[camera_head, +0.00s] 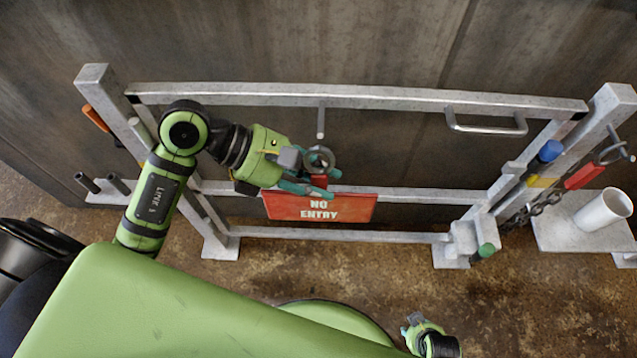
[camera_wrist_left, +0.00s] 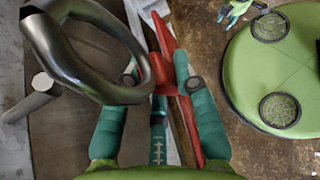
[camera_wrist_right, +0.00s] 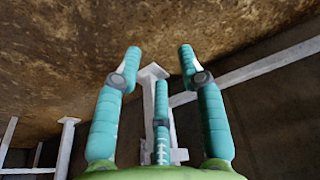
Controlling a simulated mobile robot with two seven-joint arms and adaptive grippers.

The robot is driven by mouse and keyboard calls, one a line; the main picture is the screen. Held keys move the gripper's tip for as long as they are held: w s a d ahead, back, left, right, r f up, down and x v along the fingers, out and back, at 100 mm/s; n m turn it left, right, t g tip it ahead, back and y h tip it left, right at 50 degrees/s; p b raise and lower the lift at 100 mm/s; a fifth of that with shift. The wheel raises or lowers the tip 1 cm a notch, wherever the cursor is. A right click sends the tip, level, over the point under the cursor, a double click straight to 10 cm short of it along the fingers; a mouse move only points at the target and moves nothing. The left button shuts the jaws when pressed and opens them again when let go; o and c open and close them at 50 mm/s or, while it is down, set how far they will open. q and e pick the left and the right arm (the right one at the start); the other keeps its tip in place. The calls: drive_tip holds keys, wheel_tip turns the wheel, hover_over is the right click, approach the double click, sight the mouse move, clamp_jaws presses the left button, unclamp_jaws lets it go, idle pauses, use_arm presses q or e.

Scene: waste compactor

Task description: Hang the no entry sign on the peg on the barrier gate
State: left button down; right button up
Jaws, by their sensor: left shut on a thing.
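The red no entry sign (camera_head: 320,208) hangs from my left gripper (camera_head: 318,186), in front of the barrier gate's (camera_head: 400,97) middle rail. The gripper is shut on the red tab above the sign; the left wrist view shows the sign edge-on (camera_wrist_left: 178,95) between the fingers. The sign's metal ring (camera_head: 319,149) is above the fingers and looms large in the left wrist view (camera_wrist_left: 133,60). The peg (camera_head: 320,121) is at the top rail, just above the ring in the picture; its end appears outside the ring's opening. My right gripper (camera_wrist_right: 160,55) is open and empty.
A bar handle (camera_head: 487,129) is on the gate's right. A blue-capped part (camera_head: 550,150), a red part (camera_head: 584,176) and a chain (camera_head: 545,203) are by the right post. A white cup (camera_head: 603,210) lies farther right. The floor before the gate is mostly clear.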

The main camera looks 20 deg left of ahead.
use_arm(q)
drive_tip(key=w+a+f+b, duration=0.1)
drive_tip(key=w, duration=0.5)
drive_tip(key=shift+a+f+b, duration=0.25)
drive_tip(key=shift+a+b, duration=0.15)
use_arm(e)
drive_tip(key=shift+s+a+r+g, duration=0.1)
drive_tip(key=shift+s+r+g, duration=0.05)
drive_tip(key=shift+r, duration=0.25)
drive_tip(key=shift+s+a+r+g, duration=0.1)
drive_tip(key=shift+r+g, duration=0.05)
drive_tip(key=shift+r, duration=0.2)
use_arm(q)
drive_tip(key=shift+w, duration=0.1)
drive_tip(key=c, duration=0.9)
unclamp_jaws()
drive_tip(key=shift+a, duration=0.1)
